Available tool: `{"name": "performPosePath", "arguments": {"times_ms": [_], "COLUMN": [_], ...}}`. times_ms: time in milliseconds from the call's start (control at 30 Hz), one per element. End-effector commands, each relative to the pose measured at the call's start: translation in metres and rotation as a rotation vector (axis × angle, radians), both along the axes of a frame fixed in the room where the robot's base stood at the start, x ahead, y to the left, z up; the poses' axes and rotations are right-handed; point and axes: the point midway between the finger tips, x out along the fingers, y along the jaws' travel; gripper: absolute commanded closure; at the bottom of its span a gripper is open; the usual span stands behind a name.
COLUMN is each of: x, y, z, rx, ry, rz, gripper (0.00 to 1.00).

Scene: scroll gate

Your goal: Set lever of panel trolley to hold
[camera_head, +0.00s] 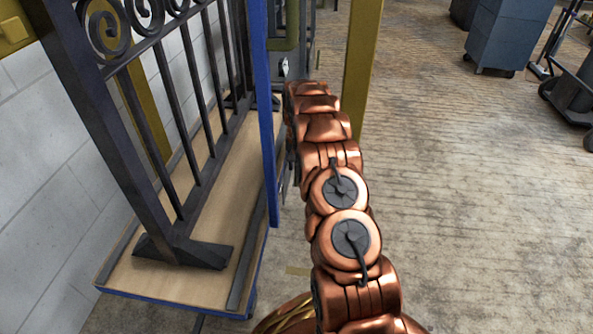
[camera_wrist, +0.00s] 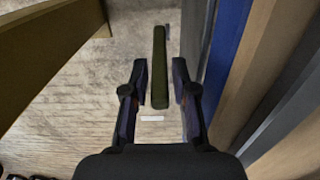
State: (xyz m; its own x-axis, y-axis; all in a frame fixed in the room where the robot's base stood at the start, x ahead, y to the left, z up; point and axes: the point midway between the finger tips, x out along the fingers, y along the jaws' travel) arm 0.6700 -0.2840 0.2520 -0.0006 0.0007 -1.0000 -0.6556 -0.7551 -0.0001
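The panel trolley (camera_head: 235,190) is at the left of the head view, with a wooden deck and blue frame; its blue edge also shows at the right of the wrist view (camera_wrist: 228,45). A dark green bar (camera_wrist: 159,60), apparently the lever, shows in the wrist view. My gripper (camera_wrist: 160,78) is open, with one finger on each side of the bar and visible gaps on both sides. I cannot tell how deep the bar lies between the fingers. A small white label (camera_wrist: 152,118) shows below the bar. In the head view my copper arm hides the gripper and lever.
A black scrollwork gate (camera_head: 170,215) stands on the trolley deck beside a pale block wall (camera_head: 35,190). A yellow post (camera_head: 361,65) rises just right of my arm. A blue-grey cabinet (camera_head: 505,35) stands back right.

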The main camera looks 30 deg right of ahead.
Motion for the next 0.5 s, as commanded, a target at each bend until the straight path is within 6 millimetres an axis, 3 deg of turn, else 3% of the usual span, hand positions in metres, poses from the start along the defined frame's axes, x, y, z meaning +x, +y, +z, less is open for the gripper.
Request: {"name": "performPosePath", "arguments": {"times_ms": [100,400,500], "x": [0.0001,0.0003,0.0003], "y": [0.0001,0.0001,0.0001], "z": [-0.0133,-0.0142,-0.0141], "rx": [0.0,-0.001,-0.001], "ry": [0.0,-0.001,-0.001], "rz": [0.0,0.001,0.001], "gripper": [0.73,0.73,0.83]}}
